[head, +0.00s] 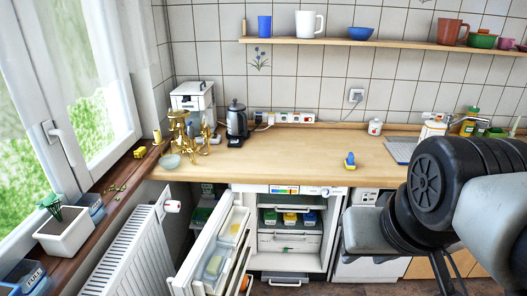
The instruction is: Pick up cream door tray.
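The fridge door (188,262) stands open at the lower left of the fridge. A cream tray-like piece (214,264) sits in a pale bin on the inner side of this door. It is small in view, so I cannot make out its exact edges. My arm comes in from the right. The grey block at its end, which looks like my gripper (368,232), is in front of the unit right of the fridge, well apart from the door. Its fingers are hidden or not clear, so I cannot tell whether it is open.
The fridge interior (290,228) holds several coloured containers and drawers. A wooden counter (290,150) runs above it, with a kettle (237,122) and a blue-yellow item (349,160). A radiator (128,255) stands left of the door. A wall shelf (400,43) holds cups and bowls.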

